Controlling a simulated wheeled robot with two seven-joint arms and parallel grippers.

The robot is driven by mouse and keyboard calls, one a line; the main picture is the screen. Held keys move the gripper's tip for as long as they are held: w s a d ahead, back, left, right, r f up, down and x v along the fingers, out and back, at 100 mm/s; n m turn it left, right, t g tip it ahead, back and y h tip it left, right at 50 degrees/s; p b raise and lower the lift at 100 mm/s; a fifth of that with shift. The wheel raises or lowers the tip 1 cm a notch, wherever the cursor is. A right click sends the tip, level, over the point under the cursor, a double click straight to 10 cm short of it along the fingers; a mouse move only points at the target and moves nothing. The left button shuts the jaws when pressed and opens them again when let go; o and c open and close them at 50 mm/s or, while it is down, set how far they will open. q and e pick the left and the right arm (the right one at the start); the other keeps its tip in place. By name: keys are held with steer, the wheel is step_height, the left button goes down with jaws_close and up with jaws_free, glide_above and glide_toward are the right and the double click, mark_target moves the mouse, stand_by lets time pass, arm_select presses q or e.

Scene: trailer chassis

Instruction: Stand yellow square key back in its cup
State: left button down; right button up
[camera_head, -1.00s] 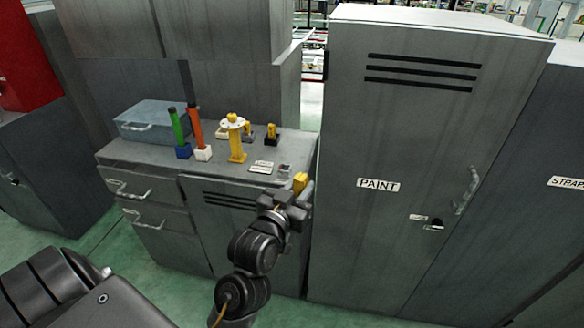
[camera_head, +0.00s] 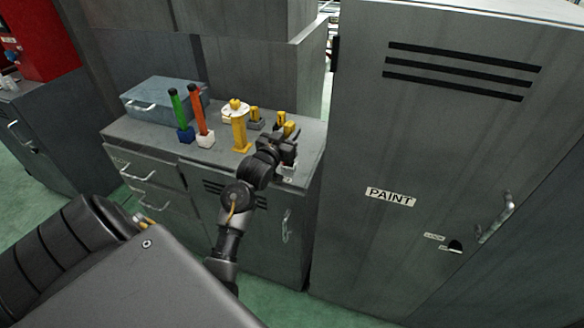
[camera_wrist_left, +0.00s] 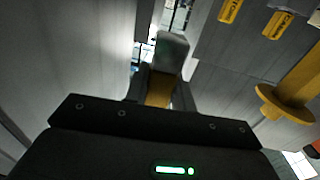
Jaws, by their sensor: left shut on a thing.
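My left gripper (camera_head: 284,142) is shut on a yellow square key (camera_head: 289,128), above the right part of the grey cabinet top. In the left wrist view the held key (camera_wrist_left: 159,90) shows between the fingers. Two other yellow pieces stand behind: one (camera_head: 254,114) in a dark cup (camera_head: 255,125), one (camera_head: 281,117) close behind the held key, partly covered by my gripper. An empty cup for the held key cannot be made out; my gripper hides that part of the top. My right gripper is not in view.
A yellow post with a white disc (camera_head: 239,130) stands just left of my gripper. Green (camera_head: 179,112) and orange (camera_head: 201,115) sticks stand in blocks further left, before a blue-grey box (camera_head: 160,102). The tall PAINT cabinet (camera_head: 390,150) rises at the right.

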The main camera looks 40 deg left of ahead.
arm_select(q)
steer(key=shift+s+r, duration=0.1)
steer(key=shift+s, duration=0.05)
step_height(320, 180, down, 6)
steer(key=shift+r+p, duration=0.25)
steer(key=shift+p, duration=0.15)
steer(key=shift+f, duration=0.55)
step_height(320, 180, down, 2)
steer(key=shift+f+p, duration=0.1)
steer(key=shift+p, duration=0.2)
steer(key=shift+d+f+p, duration=0.1)
steer(key=shift+f+p, duration=0.15)
steer(key=shift+p, duration=0.15)
steer(key=shift+f, duration=0.4)
steer(key=c, duration=1.2)
jaws_free()
steer(key=shift+r, duration=0.1)
steer(key=shift+o, duration=0.2)
